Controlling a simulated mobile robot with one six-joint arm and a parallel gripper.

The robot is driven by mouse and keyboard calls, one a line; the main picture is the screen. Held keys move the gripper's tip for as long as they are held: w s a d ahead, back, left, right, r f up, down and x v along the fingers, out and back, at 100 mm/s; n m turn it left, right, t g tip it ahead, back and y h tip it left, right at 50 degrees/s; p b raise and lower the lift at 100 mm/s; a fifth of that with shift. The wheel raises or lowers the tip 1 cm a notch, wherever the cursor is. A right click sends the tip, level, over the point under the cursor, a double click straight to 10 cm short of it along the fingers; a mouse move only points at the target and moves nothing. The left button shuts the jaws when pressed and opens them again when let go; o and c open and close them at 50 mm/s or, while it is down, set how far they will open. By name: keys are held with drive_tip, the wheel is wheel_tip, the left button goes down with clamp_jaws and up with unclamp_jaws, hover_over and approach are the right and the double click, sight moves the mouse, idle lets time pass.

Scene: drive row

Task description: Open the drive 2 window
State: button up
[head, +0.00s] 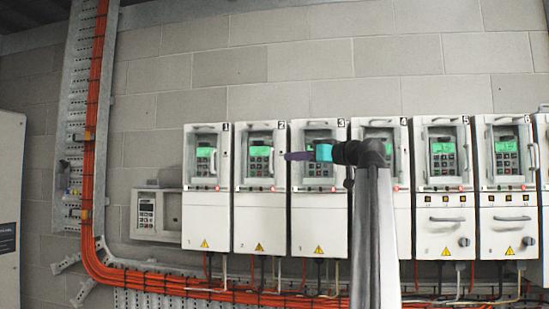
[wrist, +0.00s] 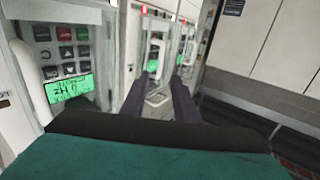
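Drive 2 (head: 260,215) is the white cabinet second from the left in the row. Its window (head: 259,150) looks shut in the head view, over a green display and a keypad. My gripper (head: 287,156) comes from the right, across the front of drive 3 (head: 319,225), with its tips by the right edge of drive 2's window. In the wrist view, its two dark fingers (wrist: 163,77) are apart with nothing clearly held between them. Whether they touch the window cannot be told. The window's handle is not clearly visible in the head view.
Drive 1 (head: 205,215) stands left of drive 2, with several more drives to the right. A near keypad and pale handle (wrist: 33,85) are close on the left in the wrist view. Orange cables (head: 93,90) run down the wall and below the drives.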

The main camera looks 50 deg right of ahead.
drive_tip(key=p, duration=0.2)
approach(277, 158)
drive_tip(key=w+a, duration=0.5)
drive_tip(key=shift+a+f, duration=0.15)
drive_tip(key=shift+f, duration=0.1)
drive_tip(key=shift+c, duration=0.3)
clamp_jaws()
